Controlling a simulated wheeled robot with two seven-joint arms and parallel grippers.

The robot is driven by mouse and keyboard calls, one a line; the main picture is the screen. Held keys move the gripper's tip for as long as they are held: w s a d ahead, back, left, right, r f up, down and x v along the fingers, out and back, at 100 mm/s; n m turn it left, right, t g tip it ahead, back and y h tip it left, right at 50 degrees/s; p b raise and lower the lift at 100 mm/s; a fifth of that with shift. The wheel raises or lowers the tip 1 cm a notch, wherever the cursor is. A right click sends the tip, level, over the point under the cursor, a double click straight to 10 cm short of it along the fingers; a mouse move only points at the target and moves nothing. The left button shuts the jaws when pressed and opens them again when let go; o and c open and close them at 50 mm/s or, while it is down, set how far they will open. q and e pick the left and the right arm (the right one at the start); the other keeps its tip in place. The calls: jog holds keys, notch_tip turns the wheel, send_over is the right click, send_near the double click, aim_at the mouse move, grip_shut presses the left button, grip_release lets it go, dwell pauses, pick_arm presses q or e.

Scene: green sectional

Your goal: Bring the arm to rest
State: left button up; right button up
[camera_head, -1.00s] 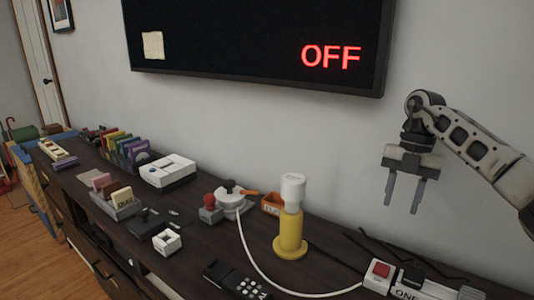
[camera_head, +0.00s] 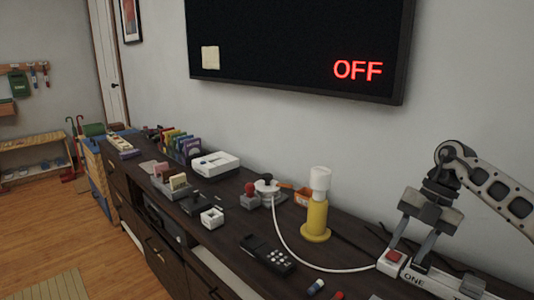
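My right gripper (camera_head: 413,240) hangs from the arm that comes in from the right. In the picture the fingertips overlap the white box with the red button (camera_head: 394,257) at the dresser's right end. I cannot tell whether they touch it. My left gripper is not in view.
The dark dresser top (camera_head: 335,257) holds a yellow stand with a white top (camera_head: 317,205), a joystick (camera_head: 250,194), a black phone-like handset (camera_head: 267,251), a white console (camera_head: 215,164) and coloured cases (camera_head: 180,143). A wall screen (camera_head: 290,45) reads OFF. Floor (camera_head: 65,225) is clear at left.

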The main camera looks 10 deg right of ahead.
jog(key=s+a+f+n+y, duration=0.1)
jog(key=a+f+y, duration=0.2)
jog(key=a, duration=0.5)
jog(key=a+f+n+y, duration=0.2)
jog(key=a+y, duration=0.1)
jog(key=a, duration=0.5)
jog(key=s+a+r+m+t+y+p, duration=0.1)
jog(key=s+a+m+t+y, duration=0.1)
jog(key=a+m+t+y, duration=0.4)
jog(key=s+a+r+m+t+y+p, duration=0.1)
jog(key=s+a+r+m+t+y, duration=0.2)
jog(key=a, duration=0.4)
jog(key=s+d+f+m+t+h, duration=0.1)
jog(key=s+d+f+m+h, duration=0.3)
jog(key=s+f+m+h, duration=0.3)
jog(key=s+d+f+m+t+h, duration=0.1)
jog(key=s+d+f+m+h, duration=0.3)
jog(key=s+f+m+h, duration=0.4)
notch_tip(320, 180, down, 2)
jog(key=m+h, duration=0.1)
jog(key=m, duration=0.4)
jog(key=shift+d+f+t+p, duration=0.15)
jog(key=shift+d+t+p, duration=0.15)
jog(key=shift+t, duration=0.1)
